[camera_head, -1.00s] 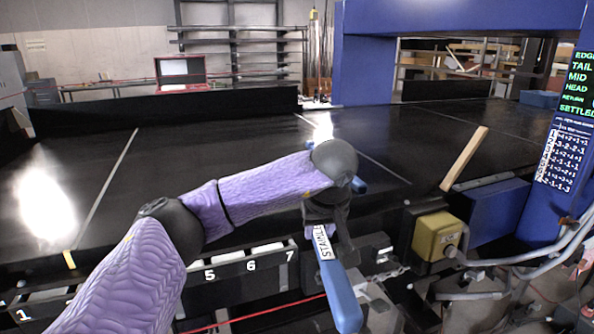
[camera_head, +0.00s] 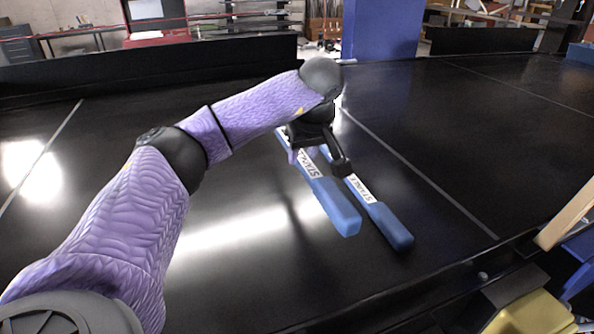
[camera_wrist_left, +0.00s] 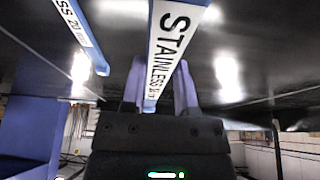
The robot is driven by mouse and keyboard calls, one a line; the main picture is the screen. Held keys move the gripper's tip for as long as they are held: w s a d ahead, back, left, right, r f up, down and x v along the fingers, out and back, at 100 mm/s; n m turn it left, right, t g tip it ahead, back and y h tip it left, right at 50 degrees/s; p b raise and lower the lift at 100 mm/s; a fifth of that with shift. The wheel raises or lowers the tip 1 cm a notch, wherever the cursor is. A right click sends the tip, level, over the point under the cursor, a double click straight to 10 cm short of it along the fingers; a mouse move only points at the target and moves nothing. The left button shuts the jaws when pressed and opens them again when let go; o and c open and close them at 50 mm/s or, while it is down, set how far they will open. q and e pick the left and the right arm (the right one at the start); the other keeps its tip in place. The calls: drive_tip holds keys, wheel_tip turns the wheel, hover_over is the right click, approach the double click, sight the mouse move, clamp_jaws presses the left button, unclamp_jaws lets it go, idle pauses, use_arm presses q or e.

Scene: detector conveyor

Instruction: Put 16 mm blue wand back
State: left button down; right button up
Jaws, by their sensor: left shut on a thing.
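My left gripper (camera_head: 316,150) is shut on a blue wand (camera_head: 341,209) with a white label, above the black conveyor belt (camera_head: 240,235). The held wand slants toward the front right, and its near end is free. In the left wrist view the held wand (camera_wrist_left: 170,45) runs between my two fingers (camera_wrist_left: 160,88), its label reading STAINLESS; the size is too small to read surely. A second blue wand (camera_head: 388,224) with a similar label is just to the right, nearly parallel, apparently on the belt. It also shows at the upper left of the wrist view (camera_wrist_left: 83,38). My right gripper is not in view.
A dark wall (camera_head: 130,72) bounds the belt at the back, and a blue post (camera_head: 383,30) stands behind. A wooden bar (camera_head: 568,215) and a yellow box (camera_head: 530,315) are at the lower right. The belt is clear left and right of the wands.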

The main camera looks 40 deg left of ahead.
sight(310, 170)
use_arm(q)
drive_tip(key=f, duration=0.9)
drive_tip(key=shift+s+d+f, duration=0.15)
drive_tip(key=shift+s+f, duration=0.05)
drive_tip(key=shift+f, duration=0.15)
drive_tip(key=shift+f, duration=0.2)
drive_tip(key=shift+c, duration=1.8)
unclamp_jaws()
drive_tip(key=shift+r, duration=0.1)
drive_tip(key=v, duration=1.2)
drive_tip(key=shift+r, duration=0.15)
